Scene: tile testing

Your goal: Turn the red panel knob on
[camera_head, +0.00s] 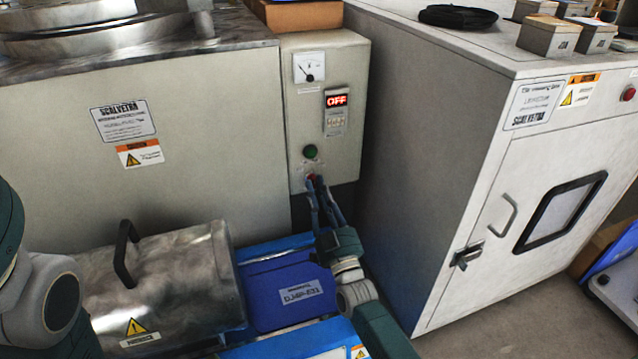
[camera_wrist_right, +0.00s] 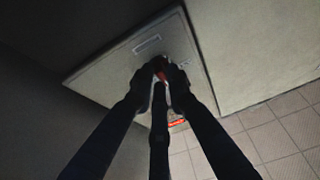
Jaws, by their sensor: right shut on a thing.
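The red panel knob (camera_head: 311,177) sits low on the front of the grey control panel (camera_head: 345,100), below a green button (camera_head: 310,151). My right gripper (camera_head: 315,181) reaches up to the panel from below, with its fingertips at the knob. In the right wrist view the red knob (camera_wrist_right: 162,73) shows between the dark fingertips (camera_wrist_right: 163,68), which are shut on it. The fingers hide most of the knob, so its angle cannot be told. The red display (camera_head: 337,100) above reads OFF. My left gripper is not in view; part of my left arm shows at the left edge.
A metal cylinder with a black handle (camera_head: 124,255) and a blue machine (camera_head: 285,285) stand below the panel, close to my right arm. A large grey cabinet (camera_head: 430,150) stands to the right. Tiled floor shows in the right wrist view.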

